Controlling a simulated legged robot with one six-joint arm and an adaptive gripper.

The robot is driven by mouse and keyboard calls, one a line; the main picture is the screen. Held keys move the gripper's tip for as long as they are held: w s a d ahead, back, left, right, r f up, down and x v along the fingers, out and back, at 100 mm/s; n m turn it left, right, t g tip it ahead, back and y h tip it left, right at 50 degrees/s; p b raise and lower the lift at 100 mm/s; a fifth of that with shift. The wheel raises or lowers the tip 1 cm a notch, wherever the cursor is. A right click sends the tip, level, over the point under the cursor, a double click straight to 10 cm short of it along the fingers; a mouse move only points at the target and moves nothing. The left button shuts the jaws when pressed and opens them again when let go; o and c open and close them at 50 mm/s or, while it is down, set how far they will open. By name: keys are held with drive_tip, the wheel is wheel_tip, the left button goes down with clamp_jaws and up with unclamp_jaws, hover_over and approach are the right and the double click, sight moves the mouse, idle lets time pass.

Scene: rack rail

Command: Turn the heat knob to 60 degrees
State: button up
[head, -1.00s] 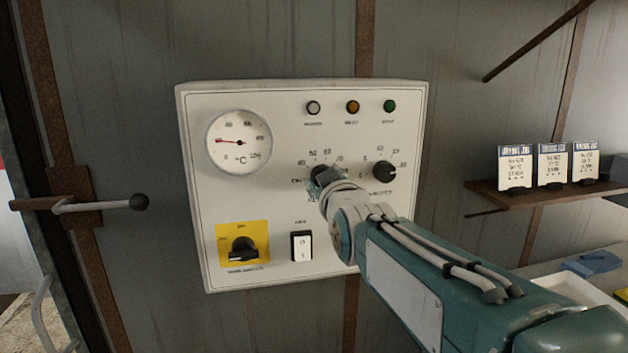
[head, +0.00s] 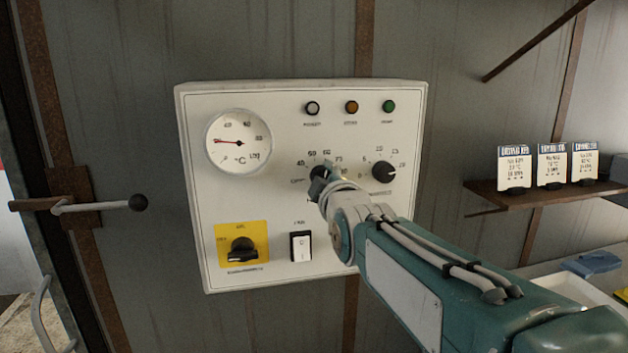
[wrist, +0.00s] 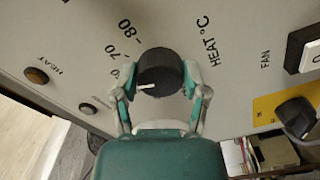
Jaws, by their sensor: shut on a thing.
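The heat knob (wrist: 160,68) is round and black with a white pointer line on it. In the wrist view it sits between the two fingers of my gripper (wrist: 158,82), which is shut on it from both sides. The pointer line lies toward the left in that picture. The 80 and 70 marks show beside the knob; the 60 mark is partly hidden by a finger, so the exact reading cannot be told. In the head view my gripper (head: 325,184) covers most of the knob at the panel's middle.
The white panel (head: 205,275) carries a dial gauge (head: 239,141), a second black knob (head: 384,171), a yellow-backed rotary switch (head: 242,249) and a white rocker switch (head: 301,246). Three lamps line its top. A shelf (head: 550,195) with cards stands at right.

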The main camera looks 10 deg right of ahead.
idle(0.5)
drive_tip(key=o, duration=1.2)
drive_tip(key=shift+w, duration=0.1)
drive_tip(key=shift+c, duration=0.2)
drive_tip(key=shift+a, duration=0.15)
drive_tip(key=s, duration=1.2)
drive_tip(key=shift+f, duration=0.1)
